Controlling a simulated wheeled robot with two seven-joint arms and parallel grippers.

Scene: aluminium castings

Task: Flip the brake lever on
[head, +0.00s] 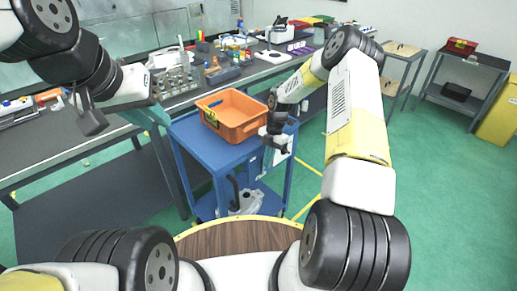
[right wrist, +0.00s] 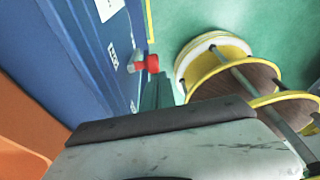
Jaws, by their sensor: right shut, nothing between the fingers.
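The brake lever (right wrist: 150,63) shows in the right wrist view as a short red knob standing out from the side of the blue cart (right wrist: 75,50). In the head view the blue cart (head: 207,157) stands in front of me; I cannot make out the lever there. My right gripper (head: 267,160) is at the cart's right side, pointing down. In the right wrist view its teal fingers (right wrist: 156,92) are shut and empty, right beside the red knob; I cannot tell whether they touch it. My left gripper (head: 148,114) hangs at the cart's left, its opening unclear.
An orange bin (head: 233,112) sits on the cart's top. A long workbench (head: 65,150) with tools and parts runs behind and left of the cart. A grey-white object (head: 246,202) lies on the cart's lower shelf. The green floor at right is mostly clear.

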